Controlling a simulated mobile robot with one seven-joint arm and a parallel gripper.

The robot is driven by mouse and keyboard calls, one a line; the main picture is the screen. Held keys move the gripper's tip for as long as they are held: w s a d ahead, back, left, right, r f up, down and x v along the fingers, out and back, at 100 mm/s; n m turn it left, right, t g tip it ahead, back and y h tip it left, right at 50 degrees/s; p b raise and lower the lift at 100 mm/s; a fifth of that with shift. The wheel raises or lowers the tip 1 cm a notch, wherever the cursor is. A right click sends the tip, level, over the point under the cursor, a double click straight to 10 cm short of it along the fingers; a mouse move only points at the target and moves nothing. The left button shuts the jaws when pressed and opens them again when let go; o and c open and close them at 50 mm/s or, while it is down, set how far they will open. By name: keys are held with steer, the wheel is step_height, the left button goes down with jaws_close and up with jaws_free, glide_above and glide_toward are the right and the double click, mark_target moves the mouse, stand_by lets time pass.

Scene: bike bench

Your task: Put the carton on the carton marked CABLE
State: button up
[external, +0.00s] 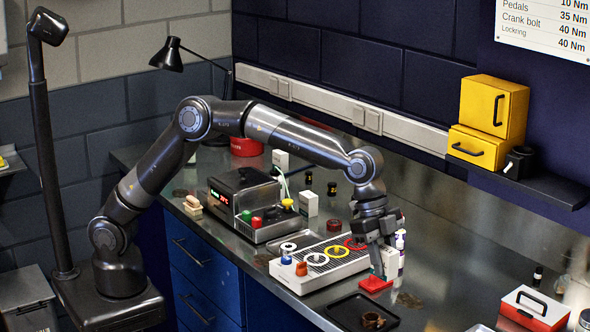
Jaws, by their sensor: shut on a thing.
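My gripper (378,268) points down over the right part of the bench, just above a small red tray-like piece (374,285). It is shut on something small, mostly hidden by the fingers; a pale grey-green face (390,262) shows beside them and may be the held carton. A small white carton (308,204) stands upright right of the heater box. Another white carton (281,159) stands farther back, near the lamp. Print on both is too small to read, so I cannot tell which is marked CABLE.
A white ribbed rack with coloured rings (322,262) lies left of my gripper. A black tray (361,312) is in front, a white-and-purple bottle (401,247) close behind. A heater box (257,203) stands left. A red-and-white case (534,308) sits far right, with bare metal bench between.

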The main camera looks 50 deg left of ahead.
mark_target(387, 248)
steer(key=r, duration=1)
steer(key=shift+w+a+r, duration=0.1)
steer(key=shift+w+a, duration=0.05)
steer(key=shift+w, duration=0.1)
steer(key=w+a+n+t+y, duration=0.15)
steer(key=w+a+n, duration=0.25)
steer(key=w+a, duration=1.1)
steer(key=w+a+n+t, duration=0.2)
steer(key=w+a+n, duration=0.3)
steer(key=w+a, duration=1.05)
steer(key=w+a+n+y, duration=0.25)
steer(key=a+n, duration=0.65)
steer(key=a, duration=3.7)
steer(key=shift+t, duration=0.45)
steer(key=a+f, duration=0.3)
steer(key=f, duration=0.1)
steer(key=w+a+f, duration=0.1)
steer(key=a+f, duration=0.3)
steer(key=w+a+f, duration=0.1)
steer(key=a+f, duration=0.3)
steer(key=shift+a+f, duration=0.15)
steer(key=shift+f, duration=1.95)
